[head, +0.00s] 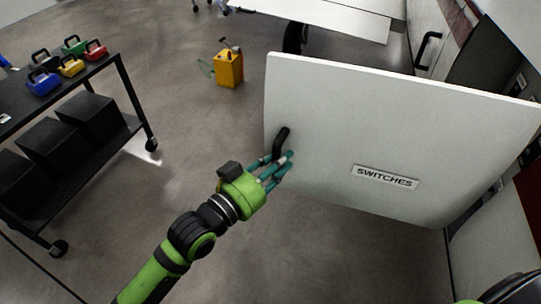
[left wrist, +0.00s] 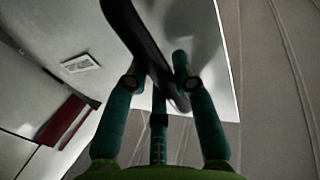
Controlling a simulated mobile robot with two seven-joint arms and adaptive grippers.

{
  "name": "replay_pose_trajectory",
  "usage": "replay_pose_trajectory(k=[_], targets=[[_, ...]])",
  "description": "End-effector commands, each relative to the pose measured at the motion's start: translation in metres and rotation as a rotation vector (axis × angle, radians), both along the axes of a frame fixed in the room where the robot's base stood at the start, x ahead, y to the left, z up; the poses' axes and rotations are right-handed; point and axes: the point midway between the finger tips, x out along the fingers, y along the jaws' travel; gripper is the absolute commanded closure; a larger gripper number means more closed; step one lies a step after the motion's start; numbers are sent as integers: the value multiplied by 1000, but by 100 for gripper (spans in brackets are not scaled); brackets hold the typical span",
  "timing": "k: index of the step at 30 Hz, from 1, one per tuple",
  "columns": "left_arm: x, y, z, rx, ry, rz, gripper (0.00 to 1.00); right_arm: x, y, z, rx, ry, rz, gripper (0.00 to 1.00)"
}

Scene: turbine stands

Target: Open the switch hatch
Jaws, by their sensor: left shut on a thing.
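The switch hatch (head: 350,110) is a large white panel with a "SWITCHES" label (head: 386,177). It stands swung out from the white cabinet (head: 495,235) at the right. Its black handle (head: 281,142) sits near the panel's left edge. My left gripper (head: 283,160), with teal fingers on a green wrist, is shut on the handle. In the left wrist view the fingers close around the dark handle (left wrist: 142,40), with the white hatch (left wrist: 195,35) behind it. The exact finger contact is partly hidden. My right gripper is not in view.
A black cart (head: 125,75) with several coloured cases on top stands at the left. A yellow container (head: 229,68) stands on the floor behind the hatch. A white table-like surface (head: 330,15) is at the top. The floor between cart and hatch is clear.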

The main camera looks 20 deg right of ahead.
Motion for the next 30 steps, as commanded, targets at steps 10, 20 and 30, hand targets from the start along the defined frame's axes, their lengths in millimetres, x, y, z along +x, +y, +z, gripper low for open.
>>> replay_pose_trajectory(k=[10, 20, 30], targets=[[-3, -2, 2, -3, -4, -13, 100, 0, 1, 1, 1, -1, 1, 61], [-3, -2, 2, -3, -3, -12, 49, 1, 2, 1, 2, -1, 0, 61], [-6, 3, 0, -1, -2, -12, 49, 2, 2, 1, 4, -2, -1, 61]])
